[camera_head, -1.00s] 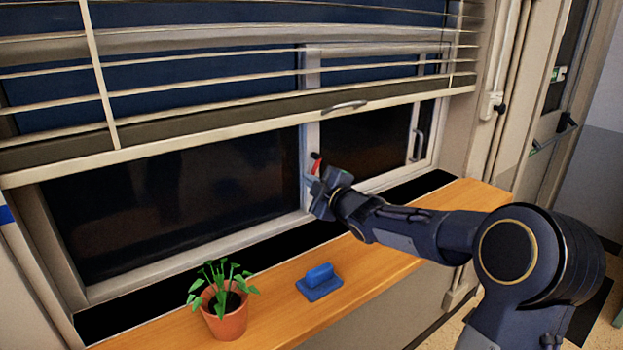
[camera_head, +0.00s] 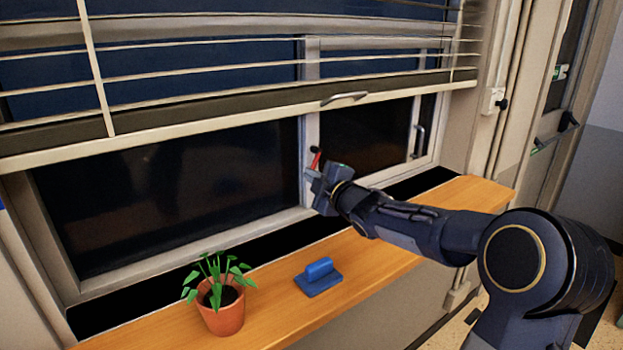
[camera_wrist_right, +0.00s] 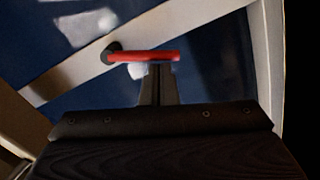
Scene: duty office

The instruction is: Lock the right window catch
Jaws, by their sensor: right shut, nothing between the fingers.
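The window catch is a short red lever (camera_head: 316,159) with a dark end, on the upright frame between the two panes. In the right wrist view the red lever (camera_wrist_right: 150,56) lies nearly level, with a dark round pivot at its left end. My right gripper (camera_head: 311,177) is shut and empty, just below the lever in the head view. In the wrist view the closed fingertips (camera_wrist_right: 158,72) are right at the underside of the lever's right part; I cannot tell whether they touch it. My left gripper is not in view.
A wooden sill (camera_head: 385,270) runs below the window, with a potted plant (camera_head: 222,316) and a blue block-like object (camera_head: 319,277) on it. A slatted blind (camera_head: 200,121) hangs over the upper window. A grey handle (camera_head: 419,142) is on the right pane's frame.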

